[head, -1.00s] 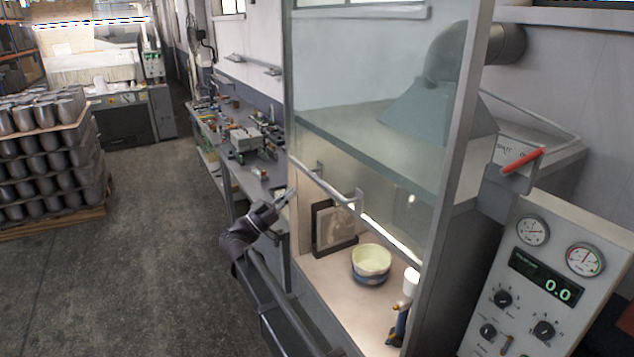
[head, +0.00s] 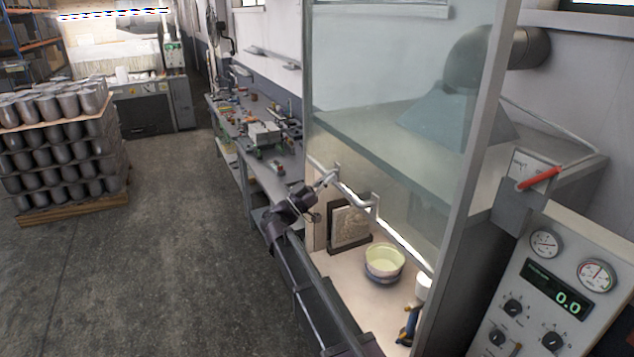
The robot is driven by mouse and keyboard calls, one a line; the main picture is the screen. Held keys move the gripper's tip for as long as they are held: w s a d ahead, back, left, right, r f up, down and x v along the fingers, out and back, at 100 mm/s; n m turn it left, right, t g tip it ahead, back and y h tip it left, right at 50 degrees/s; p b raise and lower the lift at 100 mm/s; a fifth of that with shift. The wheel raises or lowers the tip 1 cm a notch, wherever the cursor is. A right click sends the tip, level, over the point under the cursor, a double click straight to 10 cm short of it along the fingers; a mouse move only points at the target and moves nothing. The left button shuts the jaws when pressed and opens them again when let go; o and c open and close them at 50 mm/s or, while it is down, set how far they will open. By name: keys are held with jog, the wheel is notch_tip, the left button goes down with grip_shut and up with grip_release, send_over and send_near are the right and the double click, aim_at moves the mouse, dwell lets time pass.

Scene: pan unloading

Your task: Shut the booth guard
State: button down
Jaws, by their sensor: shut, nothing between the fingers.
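The booth guard (head: 375,120) is a clear glass pane in a grey frame, raised above the opening at the booth's front. A metal bar handle (head: 355,196) runs along its lower edge. The opening below it is uncovered. My gripper (head: 329,179) is shut and empty, with its tips close to the left part of the handle. I cannot tell whether they touch it.
Inside the booth, a framed relief panel (head: 349,226), a pale bowl with a blue base (head: 384,262) and a white-topped bottle (head: 422,288) stand on the floor. A gauge panel (head: 545,300) is at right. A workbench (head: 262,160) lies behind.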

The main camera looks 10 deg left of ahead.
jog(key=shift+w+d+f+b, duration=0.4)
jog(key=shift+d+f+b, duration=0.1)
jog(key=shift+f+b, duration=0.3)
jog(key=shift+w+d+f+b, duration=0.35)
jog(key=shift+d+f+b, duration=0.15)
jog(key=shift+f+b, duration=0.3)
jog(key=shift+r, duration=0.15)
notch_tip(320, 180, down, 48)
jog(key=b, duration=4.8)
jog(key=shift+r, duration=0.2)
jog(key=shift+r+p, duration=2)
jog(key=shift+p, duration=0.2)
jog(key=b+v, duration=0.5)
jog(key=v, duration=0.5)
jog(key=shift+s+a+f, duration=0.2)
jog(key=shift+a, duration=0.1)
